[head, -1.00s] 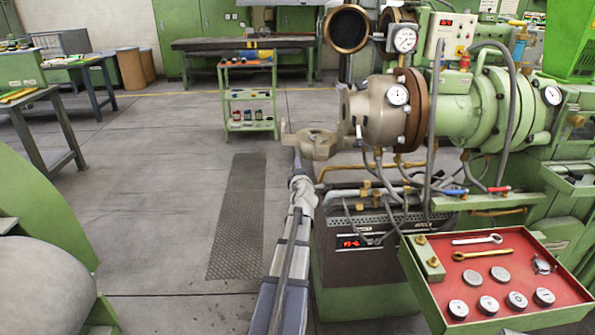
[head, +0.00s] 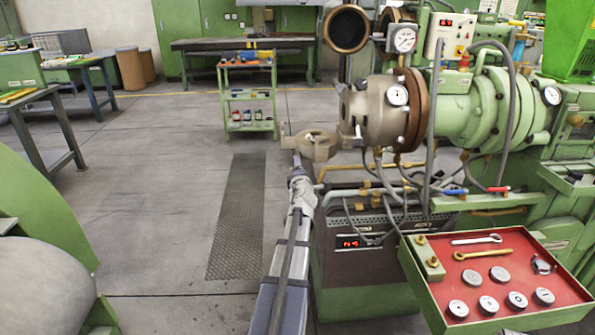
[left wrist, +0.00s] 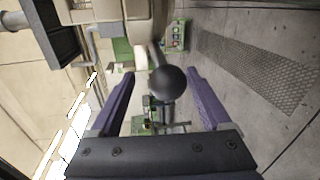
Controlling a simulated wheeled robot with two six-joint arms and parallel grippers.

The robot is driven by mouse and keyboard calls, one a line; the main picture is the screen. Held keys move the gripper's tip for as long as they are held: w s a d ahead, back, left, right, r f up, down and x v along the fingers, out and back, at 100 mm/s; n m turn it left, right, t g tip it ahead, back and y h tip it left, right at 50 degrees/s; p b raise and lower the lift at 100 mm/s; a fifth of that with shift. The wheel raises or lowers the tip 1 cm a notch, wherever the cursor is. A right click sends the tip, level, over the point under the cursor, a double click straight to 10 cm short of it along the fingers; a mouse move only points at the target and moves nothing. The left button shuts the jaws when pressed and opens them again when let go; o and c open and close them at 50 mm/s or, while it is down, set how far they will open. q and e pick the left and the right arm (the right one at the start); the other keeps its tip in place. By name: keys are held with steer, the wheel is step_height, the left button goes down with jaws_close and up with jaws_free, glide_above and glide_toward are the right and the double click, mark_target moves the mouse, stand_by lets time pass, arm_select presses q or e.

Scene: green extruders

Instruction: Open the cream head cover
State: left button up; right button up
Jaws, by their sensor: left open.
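The cream head cover (head: 318,147) is a ring-shaped part that stands out to the left of the extruder head (head: 368,117), swung away from its face. My left gripper (head: 297,164) is at the cover's near left side, small and partly lost against it in the head view. In the left wrist view my left gripper (left wrist: 160,76) is open with its purple fingers apart. A black ball knob (left wrist: 167,84) shows between the fingers, with no visible finger contact. A cream surface (left wrist: 115,10) fills the top of that view. My right gripper is not in view.
A red-lined tray (head: 485,272) with tools and discs is at the lower right. A dark control box (head: 365,265) stands below the extruder head, with hoses above it. A green trolley (head: 248,98) stands farther back.

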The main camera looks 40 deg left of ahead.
arm_select(q)
steer(key=p+v, duration=0.1)
steer(key=v, duration=0.6)
steer(key=shift+s+d, duration=0.25)
